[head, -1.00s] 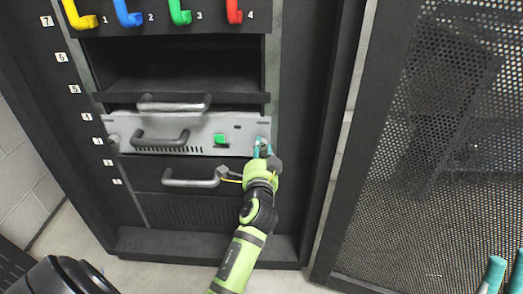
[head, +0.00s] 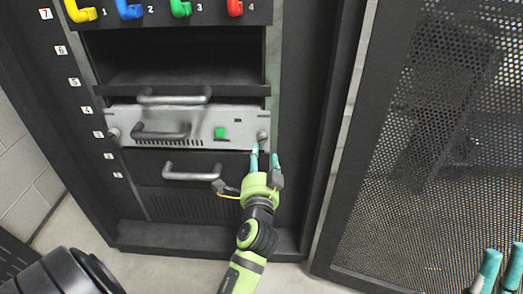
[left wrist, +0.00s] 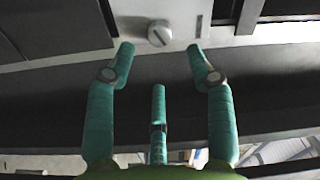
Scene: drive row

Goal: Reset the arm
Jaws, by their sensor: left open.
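My left gripper (head: 265,158) is open and empty, just below the right end of the light grey drive unit (head: 190,122) in the rack. Its teal fingers point up at a round slotted knob (head: 263,137) on that unit's face. In the left wrist view the knob (left wrist: 160,33) sits beyond the spread fingertips (left wrist: 160,50), with a gap between.
Another handle (head: 176,99) is above the unit, and a silver handle (head: 192,173) is on the dark panel below. A perforated door (head: 430,150) stands at right. Floor (head: 165,262) shows below the rack.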

